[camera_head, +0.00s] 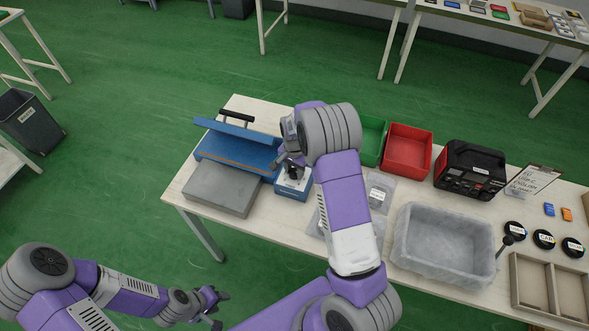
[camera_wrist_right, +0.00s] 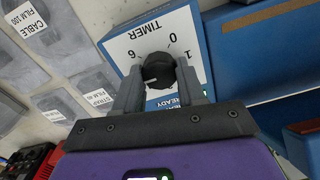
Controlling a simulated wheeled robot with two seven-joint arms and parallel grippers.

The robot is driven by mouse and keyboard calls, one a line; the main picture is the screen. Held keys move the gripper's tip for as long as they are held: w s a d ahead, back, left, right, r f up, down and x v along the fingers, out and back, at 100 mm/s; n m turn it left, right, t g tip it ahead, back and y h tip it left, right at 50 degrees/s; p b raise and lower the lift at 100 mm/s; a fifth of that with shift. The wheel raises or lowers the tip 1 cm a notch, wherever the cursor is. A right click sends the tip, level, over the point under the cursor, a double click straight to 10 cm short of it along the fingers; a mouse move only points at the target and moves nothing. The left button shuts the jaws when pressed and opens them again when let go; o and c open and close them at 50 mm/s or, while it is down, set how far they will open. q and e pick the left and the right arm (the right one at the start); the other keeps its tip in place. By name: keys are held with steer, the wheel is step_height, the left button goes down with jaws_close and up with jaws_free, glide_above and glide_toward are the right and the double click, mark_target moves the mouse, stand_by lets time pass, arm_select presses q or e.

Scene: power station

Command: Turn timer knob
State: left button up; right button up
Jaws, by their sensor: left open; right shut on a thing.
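The timer knob (camera_wrist_right: 158,71) is a dark round knob on a white panel marked TIMER, 0, 1 and 6 in the right wrist view. My right gripper (camera_wrist_right: 160,84) is shut on it, with one finger on each side. In the head view my right gripper (camera_head: 291,163) is at the front of the blue sealing machine (camera_head: 233,150), over its small blue control box (camera_head: 291,188); my right arm partly hides this area. The knob itself is too small to make out there. My left gripper (camera_head: 214,308) is open and empty, off the table at the lower left.
A grey slab (camera_head: 221,188) lies in front of the machine. Green (camera_head: 371,140) and red (camera_head: 407,150) bins, a black-and-red device (camera_head: 469,170), a grey tray (camera_head: 444,242) and a wooden divided box (camera_head: 549,288) stand to the right. Film packs (camera_wrist_right: 77,62) lie beside the control box.

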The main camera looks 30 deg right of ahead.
mark_target(295, 171)
steer(key=o, duration=1.1)
steer(key=shift+c, duration=0.2)
step_height(295, 171, up, 8)
steer(key=shift+f+p, duration=0.15)
steer(key=shift+p, duration=0.3)
